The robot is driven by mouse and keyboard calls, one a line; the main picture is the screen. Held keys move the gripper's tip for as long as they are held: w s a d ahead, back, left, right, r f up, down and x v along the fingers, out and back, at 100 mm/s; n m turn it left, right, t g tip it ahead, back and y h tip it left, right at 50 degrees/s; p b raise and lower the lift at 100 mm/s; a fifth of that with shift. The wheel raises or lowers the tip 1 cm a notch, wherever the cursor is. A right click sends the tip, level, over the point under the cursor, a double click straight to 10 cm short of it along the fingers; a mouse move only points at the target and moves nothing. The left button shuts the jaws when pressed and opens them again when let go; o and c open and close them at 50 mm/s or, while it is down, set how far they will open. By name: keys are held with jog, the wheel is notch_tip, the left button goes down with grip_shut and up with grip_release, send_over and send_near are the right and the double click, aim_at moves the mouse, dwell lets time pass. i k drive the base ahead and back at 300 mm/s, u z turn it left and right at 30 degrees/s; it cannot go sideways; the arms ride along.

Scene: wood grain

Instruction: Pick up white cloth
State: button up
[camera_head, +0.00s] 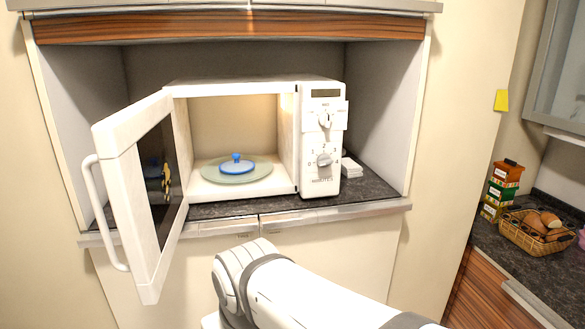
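A small folded white stack (352,168) lies on the dark counter just right of the microwave, close against its side. It looks like folded cloth, but it is small and partly hidden by the microwave, so I cannot be sure. My white arm crosses the lower middle of the view, in front of the cabinet. My gripper does not show, so I cannot see its fingers or whether it holds anything.
A white microwave (321,90) stands in the alcove with its door (120,130) swung open to the left. A wicker basket (527,240) and stacked boxes (501,190) stand on the right counter.

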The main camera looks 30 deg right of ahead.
aim_at(349, 168)
jog(key=u, duration=0.7)
jog(key=k, duration=1.25)
jog(key=z, duration=1.3)
jog(key=i, duration=1.4)
jog(key=z, duration=0.05)
